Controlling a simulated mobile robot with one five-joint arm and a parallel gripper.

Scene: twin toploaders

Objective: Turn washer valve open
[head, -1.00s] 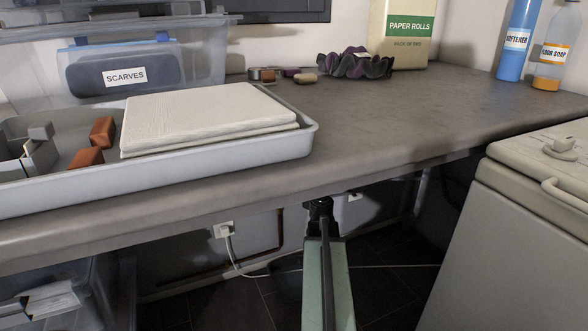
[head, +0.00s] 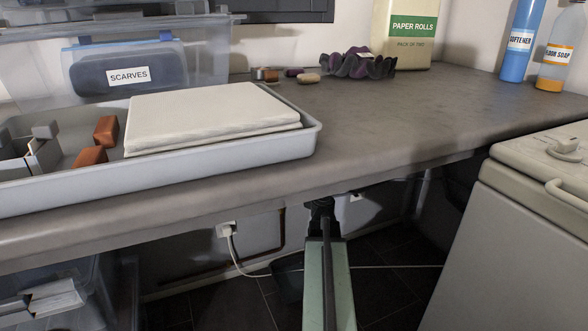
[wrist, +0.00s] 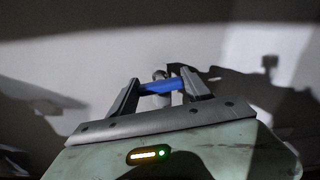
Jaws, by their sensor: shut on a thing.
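The washer valve shows in the wrist view as a blue handle (wrist: 162,86) on a pale metal body against the wall. My gripper (wrist: 160,88) has its two dark fingers on either side of the blue handle and is shut on it. The handle looks slightly tilted, its right end higher. In the head view my green arm reaches under the worktop. The fingers and the valve are hidden there by the worktop's edge.
The grey worktop (head: 400,120) overhangs my arm. A tray (head: 200,170) with folded cloth stands on it at left. A white toploader (head: 500,240) stands at right. A plug with a white cable (head: 232,250) is on the wall left of my arm.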

